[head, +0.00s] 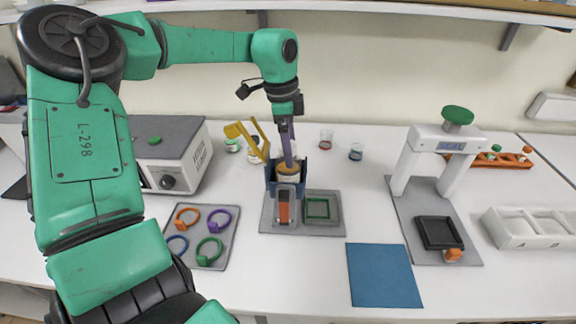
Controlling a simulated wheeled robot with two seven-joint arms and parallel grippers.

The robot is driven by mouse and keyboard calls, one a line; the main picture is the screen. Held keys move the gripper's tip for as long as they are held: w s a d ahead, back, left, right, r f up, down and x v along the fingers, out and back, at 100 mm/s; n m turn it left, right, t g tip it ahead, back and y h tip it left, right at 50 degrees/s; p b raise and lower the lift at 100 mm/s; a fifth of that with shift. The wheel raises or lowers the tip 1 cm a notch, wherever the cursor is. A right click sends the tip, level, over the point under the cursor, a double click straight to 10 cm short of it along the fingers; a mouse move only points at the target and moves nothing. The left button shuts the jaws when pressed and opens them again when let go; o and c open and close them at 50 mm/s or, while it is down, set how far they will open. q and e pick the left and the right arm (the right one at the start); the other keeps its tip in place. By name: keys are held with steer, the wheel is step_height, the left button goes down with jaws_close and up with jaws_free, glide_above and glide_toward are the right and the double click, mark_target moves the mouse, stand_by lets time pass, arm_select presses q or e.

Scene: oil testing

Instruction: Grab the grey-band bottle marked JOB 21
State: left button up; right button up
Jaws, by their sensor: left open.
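My left gripper (288,160) points down from the green arm over a blue holder in the middle of the bench. It is open, seen nearly edge-on, with no bottle visible in it. A small bottle with a green band (232,145) stands at the back, left of the gripper. Another small bottle (254,155) beside it is partly hidden by a yellow forked item. A small glass with red (326,140) and a small glass with dark blue-grey (356,152) stand to the right. I cannot read JOB 21 on any of them. My right gripper is out of view.
A grey instrument (178,150) stands at the left. A tray of coloured rings (233,240) lies in front. A grey plate (325,230) bears the blue holder (270,182). A blue mat (383,275), a white SEAL press (408,160) and a white bin (527,242) are rightward.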

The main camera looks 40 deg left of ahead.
arm_select(q)
step_height(320, 180, down, 4)
steer(key=shift+s+f+p, duration=0.1)
steer(key=shift+s+p, duration=0.05)
steer(key=shift+p, duration=0.95)
steer(key=shift+d+f, duration=0.1)
steer(key=shift+f, duration=0.1)
steer(key=shift+c, duration=0.9)
jaws_close()
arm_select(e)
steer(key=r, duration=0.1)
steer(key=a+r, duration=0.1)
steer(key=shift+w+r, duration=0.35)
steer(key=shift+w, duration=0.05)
arm_select(q)
steer(key=shift+r, duration=0.1)
